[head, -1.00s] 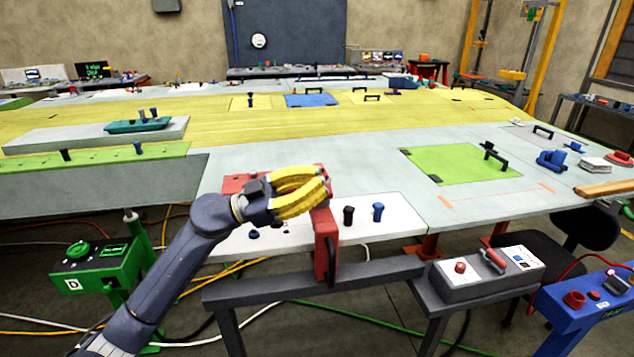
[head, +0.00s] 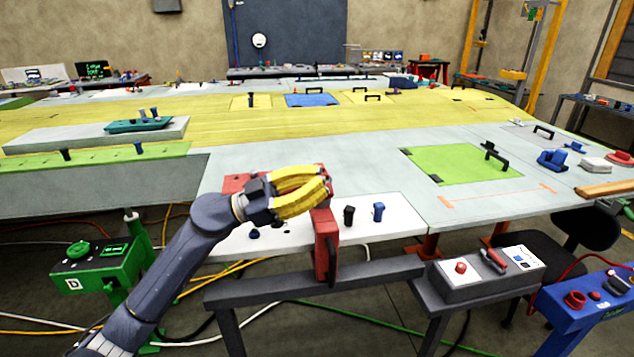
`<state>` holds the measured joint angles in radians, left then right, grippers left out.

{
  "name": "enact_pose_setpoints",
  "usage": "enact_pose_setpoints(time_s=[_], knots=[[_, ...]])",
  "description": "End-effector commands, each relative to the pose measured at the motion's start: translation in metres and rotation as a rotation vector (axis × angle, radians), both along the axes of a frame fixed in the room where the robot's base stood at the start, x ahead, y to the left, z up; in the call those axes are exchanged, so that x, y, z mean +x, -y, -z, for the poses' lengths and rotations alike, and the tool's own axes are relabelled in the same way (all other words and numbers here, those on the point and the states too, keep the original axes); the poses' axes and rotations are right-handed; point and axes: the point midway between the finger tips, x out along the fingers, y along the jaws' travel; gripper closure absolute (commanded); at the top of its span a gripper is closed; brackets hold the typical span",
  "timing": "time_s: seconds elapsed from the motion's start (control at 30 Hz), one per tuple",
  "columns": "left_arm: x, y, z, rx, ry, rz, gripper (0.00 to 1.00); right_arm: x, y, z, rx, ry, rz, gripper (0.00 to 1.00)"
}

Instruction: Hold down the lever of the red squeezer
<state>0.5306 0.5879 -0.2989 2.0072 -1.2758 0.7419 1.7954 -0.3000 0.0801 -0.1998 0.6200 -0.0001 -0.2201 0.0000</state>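The red squeezer (head: 325,240) is mounted at the front edge of the wing jig, its red body hanging down beside a dark lever (head: 333,262). A red plate (head: 236,183) shows behind my gripper. My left gripper (head: 322,188) has yellow fingers and sits over the top of the squeezer. Its fingertips are at or very near the red top. Its two fingers show a gap between them, but the tips are partly hidden against the squeezer, so I cannot tell whether they grip anything. My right gripper is not in view.
A black peg (head: 349,215) and a blue peg (head: 378,211) stand on the white panel (head: 400,218) just right of the squeezer. A grey control box (head: 488,272) is at the lower right. A grey rail (head: 380,272) runs below the squeezer.

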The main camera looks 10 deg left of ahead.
Motion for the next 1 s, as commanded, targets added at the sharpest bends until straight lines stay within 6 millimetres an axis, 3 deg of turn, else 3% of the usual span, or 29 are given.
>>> enact_pose_setpoints(time_s=[0.33, 1.0], knots=[[-0.012, 0.012, -0.037, 0.002, 0.008, 0.013, 1.00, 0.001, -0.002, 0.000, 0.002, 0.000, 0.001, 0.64], [-0.035, -0.069, -0.008, -0.002, 0.004, 0.011, 1.00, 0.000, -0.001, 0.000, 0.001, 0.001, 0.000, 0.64]])
